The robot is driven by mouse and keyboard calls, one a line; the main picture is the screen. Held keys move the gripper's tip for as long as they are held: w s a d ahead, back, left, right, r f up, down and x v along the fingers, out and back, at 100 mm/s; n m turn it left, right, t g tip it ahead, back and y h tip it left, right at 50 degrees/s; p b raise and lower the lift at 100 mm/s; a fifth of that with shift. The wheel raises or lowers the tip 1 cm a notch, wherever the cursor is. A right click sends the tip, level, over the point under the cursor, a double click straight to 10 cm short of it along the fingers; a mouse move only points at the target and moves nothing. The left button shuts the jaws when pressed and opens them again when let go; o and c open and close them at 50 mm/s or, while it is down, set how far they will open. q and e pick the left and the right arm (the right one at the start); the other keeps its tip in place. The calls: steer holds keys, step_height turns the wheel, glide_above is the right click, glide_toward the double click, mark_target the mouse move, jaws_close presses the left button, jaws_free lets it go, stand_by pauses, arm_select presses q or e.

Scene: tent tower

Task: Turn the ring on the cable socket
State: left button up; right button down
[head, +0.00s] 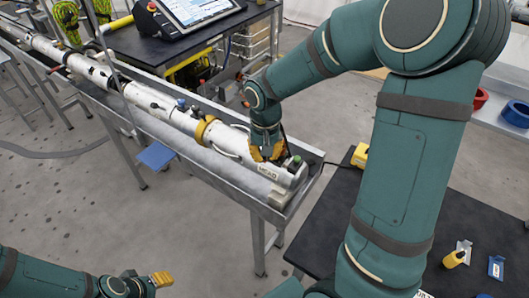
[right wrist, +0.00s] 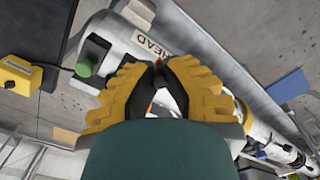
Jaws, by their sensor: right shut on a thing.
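A long white tube (head: 150,100) marked HEAD lies in a metal trough. My right gripper (head: 265,152) reaches down onto the tube near the HEAD end, just behind the lettering. In the right wrist view its yellow fingers (right wrist: 160,68) meet at the tips, shut on a small part at the tube's top. The cable socket and its ring are hidden by the fingers; only a sliver of orange shows between them. A green knob (head: 293,162) sits on the tube's end, apart from the fingers. My left gripper (head: 162,280) is low at the left, away from the tube; its opening is unclear.
A yellow box (head: 360,155) with a dark cable running to the tube's end stands on a black table (head: 400,215). The trough's metal edge (head: 225,170) runs along the tube. A bench with a tablet (head: 190,10) stands behind. Open floor lies in front.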

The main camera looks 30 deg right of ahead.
steer(key=c, duration=1)
jaws_free()
steer(key=shift+o, duration=0.2)
step_height(320, 180, up, 12)
steer(key=s+a+f+n+y+b, duration=0.1)
steer(key=a+f, duration=0.4)
steer(key=f, duration=0.5)
steer(key=a+f+n+t+y+b, duration=0.1)
steer(key=a+f, duration=0.4)
steer(key=f, duration=0.4)
steer(key=s+a+f+n+y, duration=0.15)
steer(key=a+f, duration=0.35)
steer(key=f, duration=0.5)
steer(key=s+a+f+t+b, duration=0.1)
steer(key=s+a+f, duration=0.2)
steer(key=s+f, duration=0.3)
step_height(320, 180, down, 2)
steer(key=shift+a+f+m, duration=0.15)
steer(key=shift+a+m, duration=0.1)
steer(key=shift+m, duration=0.2)
